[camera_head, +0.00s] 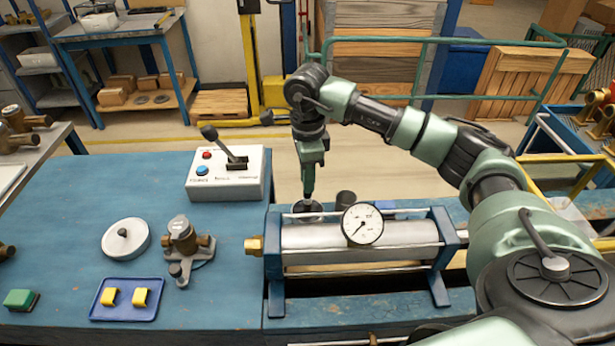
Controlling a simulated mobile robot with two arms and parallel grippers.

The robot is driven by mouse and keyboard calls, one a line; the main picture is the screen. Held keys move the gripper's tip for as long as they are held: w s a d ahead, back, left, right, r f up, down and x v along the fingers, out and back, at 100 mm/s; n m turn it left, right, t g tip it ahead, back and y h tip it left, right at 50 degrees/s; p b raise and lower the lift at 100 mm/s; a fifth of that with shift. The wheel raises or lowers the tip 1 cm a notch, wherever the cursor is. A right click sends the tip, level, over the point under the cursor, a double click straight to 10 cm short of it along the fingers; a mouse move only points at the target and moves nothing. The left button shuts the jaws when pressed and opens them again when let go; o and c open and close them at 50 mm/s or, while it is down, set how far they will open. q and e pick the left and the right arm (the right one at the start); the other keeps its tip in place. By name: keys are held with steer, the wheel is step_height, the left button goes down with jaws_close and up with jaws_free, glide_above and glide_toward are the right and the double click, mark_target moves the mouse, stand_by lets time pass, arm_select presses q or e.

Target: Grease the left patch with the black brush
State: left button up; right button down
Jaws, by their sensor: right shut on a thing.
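My right gripper (312,160) points straight down behind the metal cylinder. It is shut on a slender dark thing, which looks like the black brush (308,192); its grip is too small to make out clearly. The brush's lower end is over or in a dark round dish (306,208); I cannot tell whether they touch. A dark cup (345,199) stands just right of it. I cannot make out the left patch; the cylinder hides part of the bench behind it. My left gripper is not in view.
The cylinder (310,238) with its gauge (362,224) stands in front of my right gripper. A switch box (229,174) with a lever is to the left. A white round lid (126,239), brass valve (184,248) and blue tray (127,298) lie on the blue bench (75,205).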

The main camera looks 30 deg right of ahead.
steer(key=shift+s+f+b, duration=0.1)
steer(key=shift+f+b, duration=0.45)
steer(key=shift+f, duration=0.05)
stand_by(1.6)
steer(key=shift+r, duration=0.1)
steer(key=shift+r+p, duration=0.6)
steer(key=shift+r, duration=0.3)
steer(key=shift+r+p, duration=1.45)
steer(key=shift+r, duration=1.15)
